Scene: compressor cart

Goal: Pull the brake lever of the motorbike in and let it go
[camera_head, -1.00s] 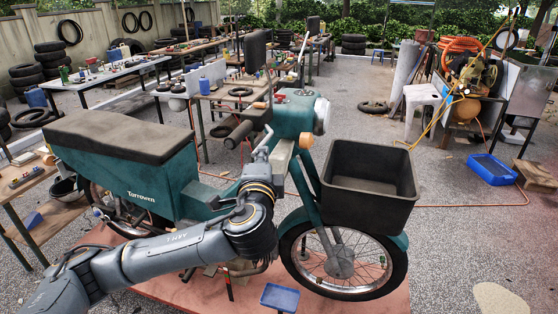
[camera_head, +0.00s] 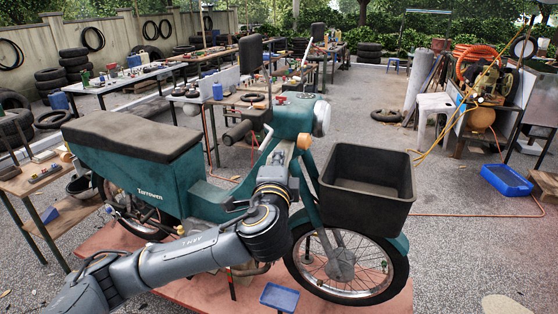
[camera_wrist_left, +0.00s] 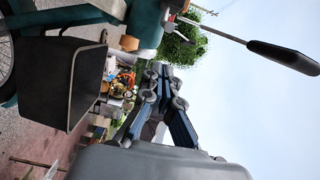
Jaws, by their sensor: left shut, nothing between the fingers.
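The green motorbike (camera_head: 160,190) stands across the middle of the head view, its front end to the right. Its black handlebar grip (camera_head: 238,131) shows left of the headlamp housing (camera_head: 295,118). A thin light metal lever (camera_head: 265,138) seems to show by the grip, partly hidden. My left gripper (camera_head: 277,158) is just below and right of it; contact cannot be told. In the left wrist view its two dark fingers (camera_wrist_left: 165,80) are shut with nothing between them, against sky and foliage. A mirror stem with black mirror (camera_wrist_left: 285,57) crosses that view's upper right. My right gripper is out of view.
A black front box (camera_head: 366,187) sits above the front wheel, right of my left arm. The bike stands on a reddish mat (camera_head: 180,287). A blue tray (camera_head: 507,180) lies on the gravel at right. Cluttered benches (camera_head: 120,80) stand behind the bike.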

